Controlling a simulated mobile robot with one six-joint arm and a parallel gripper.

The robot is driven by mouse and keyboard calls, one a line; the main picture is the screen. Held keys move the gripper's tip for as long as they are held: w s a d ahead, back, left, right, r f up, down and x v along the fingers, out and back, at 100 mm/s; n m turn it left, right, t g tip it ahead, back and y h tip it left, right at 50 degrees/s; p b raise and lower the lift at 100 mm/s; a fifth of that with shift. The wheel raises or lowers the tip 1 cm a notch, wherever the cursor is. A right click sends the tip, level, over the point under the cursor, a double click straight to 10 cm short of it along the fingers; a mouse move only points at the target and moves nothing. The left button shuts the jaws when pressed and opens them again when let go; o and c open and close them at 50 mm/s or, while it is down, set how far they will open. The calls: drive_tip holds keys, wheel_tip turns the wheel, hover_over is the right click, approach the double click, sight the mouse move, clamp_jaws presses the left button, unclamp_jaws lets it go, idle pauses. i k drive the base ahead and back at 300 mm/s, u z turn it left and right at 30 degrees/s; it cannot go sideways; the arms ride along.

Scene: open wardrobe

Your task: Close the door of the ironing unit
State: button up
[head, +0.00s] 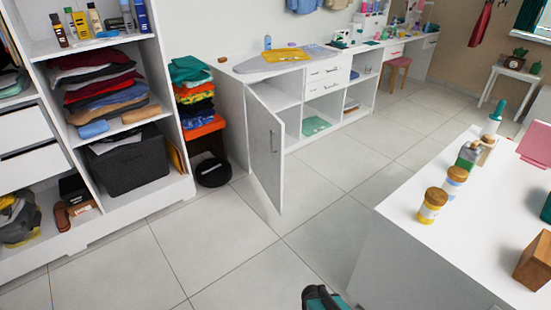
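The ironing unit (228,95) is a white low cabinet against the back wall, with a grey ironing board (310,52) and a folded yellow cloth on top. Its white door (262,150) stands open, swung out into the room from the left part of the front. A slim vertical handle (274,141) is on the door face, near its free edge. A dark and teal part of my arm shows at the bottom edge, well in front of the door. My gripper's fingers are not visible.
A white island (405,225) with jars and bottles stands at the right. A tall open wardrobe (160,195) stands at the left. A black round bowl (214,172) sits on the floor left of the door. The tiled floor in front of the door is clear.

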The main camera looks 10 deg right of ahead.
sight(265, 130)
drive_tip(key=k, duration=0.25)
drive_tip(key=u, duration=0.15)
drive_tip(key=i, duration=0.9)
drive_tip(key=u, duration=0.55)
drive_tip(key=i, duration=0.45)
drive_tip(key=z, duration=0.1)
